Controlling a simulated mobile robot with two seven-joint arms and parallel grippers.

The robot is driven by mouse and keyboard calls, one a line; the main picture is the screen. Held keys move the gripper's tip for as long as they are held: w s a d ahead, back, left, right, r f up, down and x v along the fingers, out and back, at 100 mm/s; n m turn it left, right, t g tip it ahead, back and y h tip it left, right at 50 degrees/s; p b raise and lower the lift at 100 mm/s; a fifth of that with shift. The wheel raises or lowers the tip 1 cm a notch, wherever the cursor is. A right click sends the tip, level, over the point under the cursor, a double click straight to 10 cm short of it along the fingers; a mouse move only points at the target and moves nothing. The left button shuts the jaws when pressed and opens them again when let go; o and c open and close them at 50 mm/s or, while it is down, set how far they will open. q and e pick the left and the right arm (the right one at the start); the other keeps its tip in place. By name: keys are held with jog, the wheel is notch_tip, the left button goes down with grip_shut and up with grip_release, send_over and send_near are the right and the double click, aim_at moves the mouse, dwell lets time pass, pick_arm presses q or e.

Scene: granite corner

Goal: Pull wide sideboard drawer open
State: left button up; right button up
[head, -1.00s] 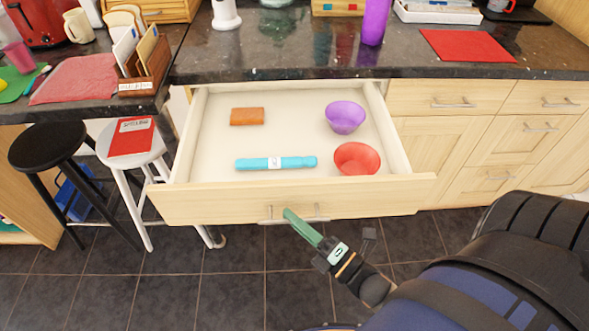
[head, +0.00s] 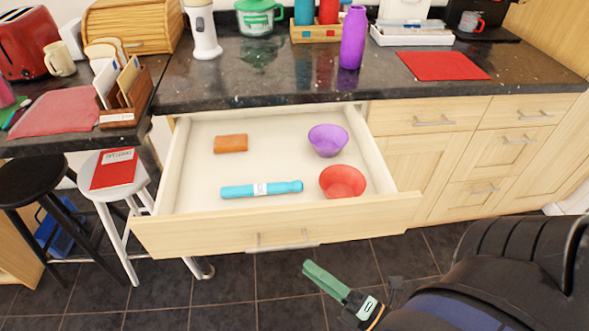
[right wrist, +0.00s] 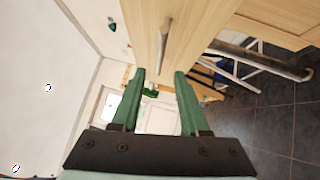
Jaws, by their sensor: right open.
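The wide sideboard drawer (head: 360,210) stands pulled out in the head view. A brown block, a blue cylinder, a purple bowl and a red bowl lie in it. Its metal bar handle (head: 283,245) is on the front; in the right wrist view a handle (right wrist: 166,27) shows on a wooden panel above and between the fingers. My right gripper (head: 308,268) has green fingers and is below and right of the handle, apart from it. In the right wrist view its fingers (right wrist: 158,82) are spread with nothing gripped. My left gripper is not in view.
A dark granite counter (head: 270,80) with several items runs behind the drawer. A white stool (head: 122,182) and a black stool (head: 25,180) stand left of it. Closed drawers (head: 430,118) are to the right. The tiled floor in front is clear.

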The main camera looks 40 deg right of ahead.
jog(key=v, duration=0.4)
dwell(0.5)
jog(key=w+a+f+m+g+h+p, duration=0.15)
jog(key=w+m+g+h+p, duration=0.35)
jog(key=m, duration=0.7)
jog(key=a+f+m+g+y+p, duration=0.2)
jog(key=a+m+g+p, duration=0.2)
jog(key=a+m, duration=0.2)
jog(key=shift+w+f+m+g, duration=0.35)
jog(key=shift+m+g, duration=0.05)
jog(key=shift+m, duration=0.8)
